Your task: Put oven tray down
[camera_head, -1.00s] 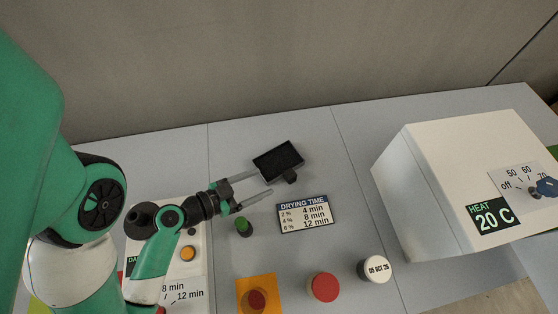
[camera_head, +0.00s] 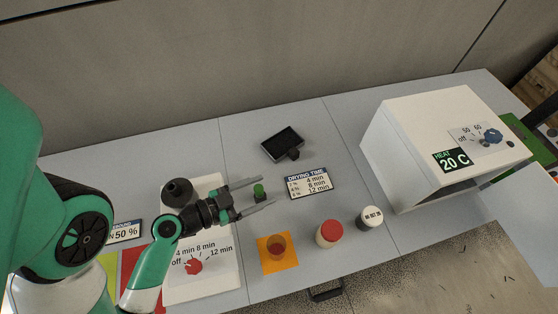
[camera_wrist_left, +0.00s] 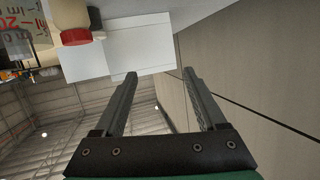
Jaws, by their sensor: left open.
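The oven tray (camera_head: 283,141), a small black rectangular tray with a short handle block at its front, lies on the grey table near its back middle. My left gripper (camera_head: 264,193) is open, in front and to the left of the tray and apart from it. In the head view its fingers appear on either side of a small green-topped object (camera_head: 259,190); I cannot tell the height between them. In the left wrist view the left gripper (camera_wrist_left: 159,74) is open with nothing between its fingers. My right gripper does not show.
A white oven (camera_head: 410,130) reading 20 C stands at the right. The drying time card (camera_head: 311,183) lies in front of the tray. A red-lidded jar (camera_head: 329,234), a white-lidded jar (camera_head: 370,217) and a cup on an orange square (camera_head: 266,266) stand near the front edge.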

